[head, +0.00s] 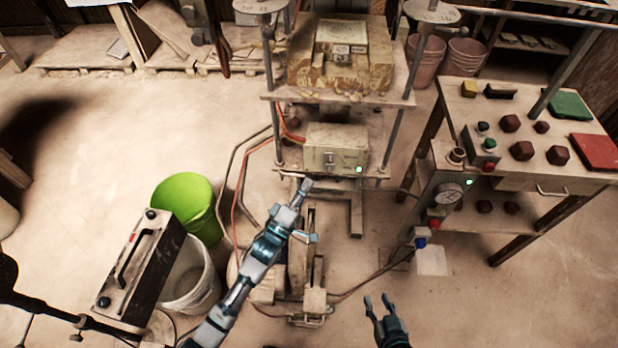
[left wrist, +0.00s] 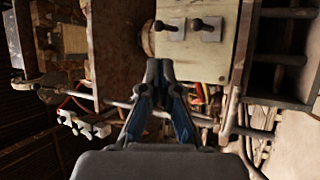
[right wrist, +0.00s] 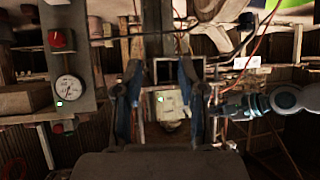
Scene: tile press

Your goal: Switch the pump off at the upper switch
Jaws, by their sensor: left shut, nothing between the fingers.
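The pump's cream control box (head: 322,150) sits on the press's lower shelf, with a lit green lamp (head: 359,169) on its front. Two small toggle switches sit one above the other on the box's left part. In the left wrist view they appear side by side: the upper switch (left wrist: 168,25) at left, the lower switch (left wrist: 206,28) at right. Both dark levers lean left there. My left gripper (head: 306,186) is shut and empty, just below the box; its fingertips (left wrist: 165,66) show apart from both levers. My right gripper (head: 376,302) is open and empty, low in front.
A side table (head: 465,130) with knobs, a gauge (head: 448,194) and coloured pads stands at right. A green bucket (head: 185,195), a white bucket (head: 195,285) and a dark box with a handle (head: 140,265) stand at left. Hoses run beside the press.

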